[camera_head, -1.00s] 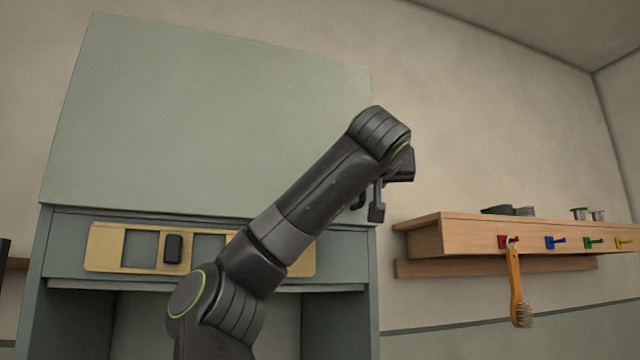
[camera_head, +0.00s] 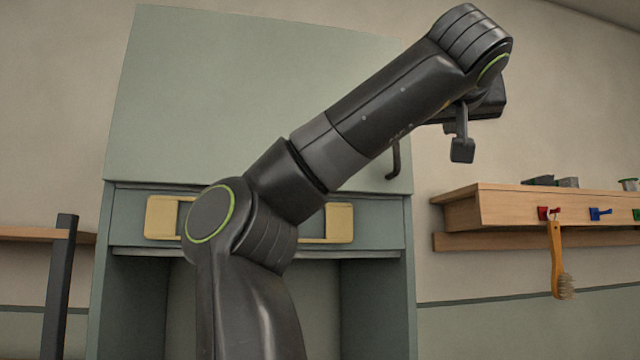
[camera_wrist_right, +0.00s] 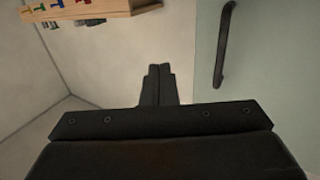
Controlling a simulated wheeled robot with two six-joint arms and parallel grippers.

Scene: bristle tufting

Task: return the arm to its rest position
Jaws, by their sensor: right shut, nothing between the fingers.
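My right arm (camera_head: 375,105) rises across the middle of the head view and bends down at the wrist. My right gripper (camera_head: 461,150) hangs at the upper right, in front of the wall, right of the cabinet and above the shelf. In the right wrist view its two fingers (camera_wrist_right: 158,85) are together with nothing between them. It is apart from the shelf and the brush. My left gripper is not in view.
A grey-green cabinet (camera_head: 250,80) with a dark handle (camera_head: 394,160) and a yellow panel (camera_head: 340,222) stands behind my arm. At right, a wooden shelf (camera_head: 500,207) has coloured hooks; a brush (camera_head: 557,260) hangs from the red one. A dark post (camera_head: 60,290) stands at left.

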